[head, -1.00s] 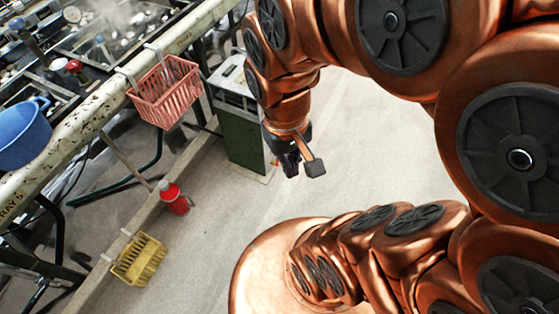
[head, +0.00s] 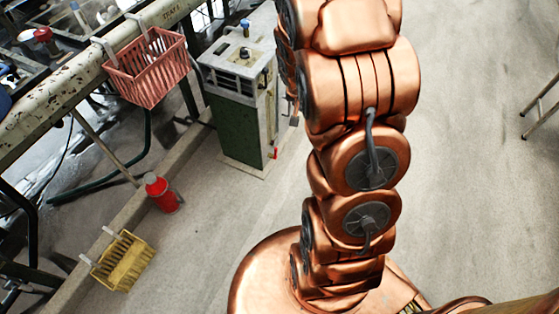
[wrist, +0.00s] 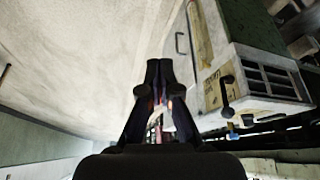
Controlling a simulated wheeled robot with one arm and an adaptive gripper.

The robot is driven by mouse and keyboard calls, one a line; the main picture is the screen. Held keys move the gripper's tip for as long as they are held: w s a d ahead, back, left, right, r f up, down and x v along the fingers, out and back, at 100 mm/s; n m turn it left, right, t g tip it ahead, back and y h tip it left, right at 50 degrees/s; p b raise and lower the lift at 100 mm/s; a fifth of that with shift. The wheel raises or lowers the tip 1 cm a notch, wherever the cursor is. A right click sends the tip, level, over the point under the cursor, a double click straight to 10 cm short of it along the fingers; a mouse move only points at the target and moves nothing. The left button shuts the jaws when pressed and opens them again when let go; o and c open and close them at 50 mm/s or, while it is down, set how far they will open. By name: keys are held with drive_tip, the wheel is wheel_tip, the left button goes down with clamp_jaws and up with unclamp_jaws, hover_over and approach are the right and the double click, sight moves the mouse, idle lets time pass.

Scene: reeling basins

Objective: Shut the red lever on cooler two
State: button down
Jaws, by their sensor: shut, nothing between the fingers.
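A cooler (head: 232,130) with a grey top and green body stands left of my arm in the head view. A small red lever (head: 275,153) shows low on its right edge; its exact setting is too small to tell. In the wrist view a cooler's pale casing (wrist: 262,58) is at the right, with a yellowish label whose number I cannot read. My gripper (wrist: 159,64) is shut and empty in the wrist view, left of that casing. Small red and orange bits show between its finger links, too unclear to name. In the head view my arm hides the gripper.
A black handle (wrist: 227,95) sticks out from the casing, close to the gripper's right. A pink basket (head: 148,70) hangs from the rail. A red bottle (head: 160,193) and a yellow basket (head: 124,262) are at the lower left.

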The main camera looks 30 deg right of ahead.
drive_tip(key=w+d+f+m+t+b, duration=0.1)
drive_tip(key=w+d+f+b, duration=0.15)
drive_tip(key=f, duration=0.65)
drive_tip(key=w+d+f+m+t+y+b, duration=0.1)
drive_tip(key=d+f+m+t+b, duration=0.2)
drive_tip(key=f, duration=0.6)
drive_tip(key=w+d+f+b, duration=0.2)
drive_tip(key=f+b, duration=0.2)
drive_tip(key=f, duration=0.6)
wheel_tip(320, 180, down, 20)
drive_tip(key=a+m+t+y+b, duration=0.2)
drive_tip(key=m+t+b, duration=0.3)
drive_tip(key=b, duration=0.4)
drive_tip(key=shift+s+a+m, duration=0.15)
drive_tip(key=shift+a+m, duration=0.2)
drive_tip(key=shift+m, duration=0.05)
drive_tip(key=w+r+b+x, duration=0.1)
drive_tip(key=b+x, duration=0.4)
drive_tip(key=x, duration=0.8)
drive_tip(key=shift+w+r, duration=0.2)
drive_tip(key=shift+r, duration=0.05)
